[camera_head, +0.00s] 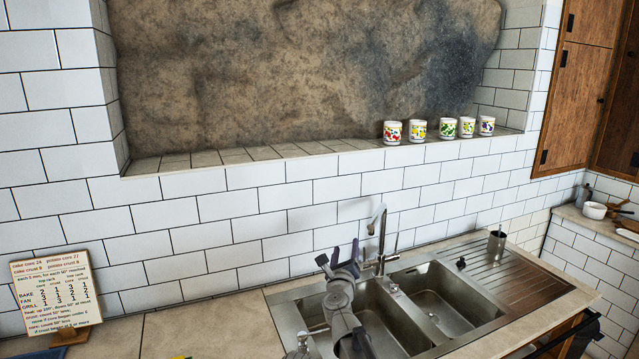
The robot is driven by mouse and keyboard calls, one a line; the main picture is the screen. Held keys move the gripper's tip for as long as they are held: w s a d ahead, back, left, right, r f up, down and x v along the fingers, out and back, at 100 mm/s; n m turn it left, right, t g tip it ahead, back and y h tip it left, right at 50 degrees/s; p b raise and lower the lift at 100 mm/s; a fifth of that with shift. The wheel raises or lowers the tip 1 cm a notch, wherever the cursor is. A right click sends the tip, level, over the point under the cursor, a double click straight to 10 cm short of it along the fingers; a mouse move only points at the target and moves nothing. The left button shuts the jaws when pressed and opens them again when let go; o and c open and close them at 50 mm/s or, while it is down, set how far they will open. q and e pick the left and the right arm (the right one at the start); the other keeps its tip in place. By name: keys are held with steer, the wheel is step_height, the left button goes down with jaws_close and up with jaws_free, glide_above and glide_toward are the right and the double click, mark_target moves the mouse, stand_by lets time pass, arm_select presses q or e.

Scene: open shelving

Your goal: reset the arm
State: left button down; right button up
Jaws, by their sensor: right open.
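My right arm rises from the bottom of the head view, in front of the metal double sink (283,315). Its gripper (339,254) is open, with its two dark fingers apart and nothing seen between them. It shows against the sink's back edge and the white tiles, left of the tap (378,238). Part of the left basin is hidden behind my arm. My left gripper is not in view.
Several patterned cups stand on the tiled ledge, the leftmost a red-patterned cup (392,133). A recipe board (55,292) stands on the counter at left. A metal cup (496,245) stands near the drainboard (515,285). The counter (190,325) between board and sink is mostly clear.

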steer(key=s+a+f+n+g+y, duration=0.2)
steer(key=s+f+n+g+y, duration=0.3)
steer(key=n, duration=0.6)
steer(key=s+a+f+n+g+y, duration=0.35)
steer(key=s+f+n, duration=0.3)
steer(key=n, duration=0.55)
steer(key=s+d+f+n+g+h, duration=0.35)
steer(key=s+d+f+g, duration=0.2)
steer(key=s+d, duration=0.4)
steer(key=s+d+f+n+g+h, duration=0.2)
steer(key=s+d+f+n+g, duration=0.35)
steer(key=s, duration=0.65)
steer(key=s+a+f+n+h, duration=0.1)
steer(key=s+a+n, duration=0.2)
steer(key=a, duration=0.7)
steer(key=shift+s+a+t, duration=0.35)
steer(key=shift+s, duration=0.6)
steer(key=shift+f, duration=0.1)
